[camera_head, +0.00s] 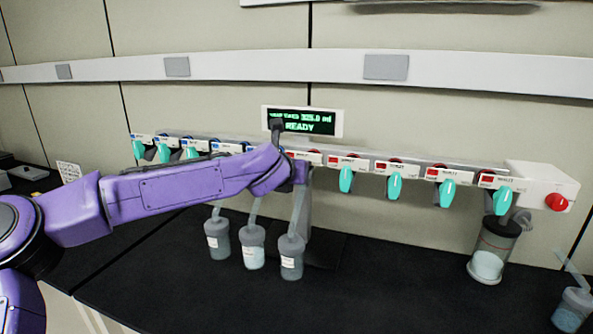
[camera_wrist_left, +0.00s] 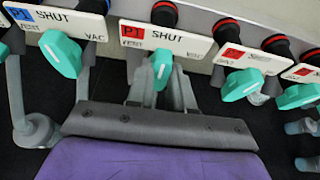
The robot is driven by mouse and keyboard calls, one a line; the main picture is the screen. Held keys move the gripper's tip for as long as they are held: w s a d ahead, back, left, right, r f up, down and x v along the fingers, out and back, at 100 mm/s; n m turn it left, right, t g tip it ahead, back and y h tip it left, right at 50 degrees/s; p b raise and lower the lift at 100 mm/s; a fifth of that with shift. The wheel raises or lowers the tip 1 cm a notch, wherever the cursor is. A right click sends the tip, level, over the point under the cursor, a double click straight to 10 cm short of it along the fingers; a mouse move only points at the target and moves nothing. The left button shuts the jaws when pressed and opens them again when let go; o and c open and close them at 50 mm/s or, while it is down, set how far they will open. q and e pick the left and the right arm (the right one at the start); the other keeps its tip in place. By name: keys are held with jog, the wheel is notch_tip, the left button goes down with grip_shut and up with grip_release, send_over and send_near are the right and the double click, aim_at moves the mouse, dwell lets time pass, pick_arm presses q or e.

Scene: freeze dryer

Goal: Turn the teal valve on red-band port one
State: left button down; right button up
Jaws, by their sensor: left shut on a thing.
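The red-band port one plate (camera_wrist_left: 165,40) reads P1 and SHUT, with VENT at its left end; its red label shows in the left wrist view. Its teal valve (camera_wrist_left: 161,67) hangs below the plate, pointing down. My left gripper (camera_wrist_left: 161,92) has its grey fingers on both sides of this valve and is shut on it. In the head view my purple left arm (camera_head: 180,185) reaches to the rack's middle and hides this valve and the fingertips. My right gripper is not in view.
A blue-band port's teal valve (camera_wrist_left: 61,54) is close on the left, and another red-band valve (camera_wrist_left: 242,84) on the right. Several bottles (camera_head: 252,252) hang or stand below the rack. A display (camera_head: 302,121) reads READY. A red knob (camera_head: 556,202) is at the right end.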

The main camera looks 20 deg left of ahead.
pick_arm(q)
jog(key=shift+f, duration=0.15)
dwell(0.3)
jog(key=c, duration=1)
grip_release()
jog(key=b+v, duration=0.3)
jog(key=v, duration=0.7)
jog(key=shift+s+b, duration=0.2)
jog(key=shift+b, duration=0.1)
jog(key=shift+a, duration=0.1)
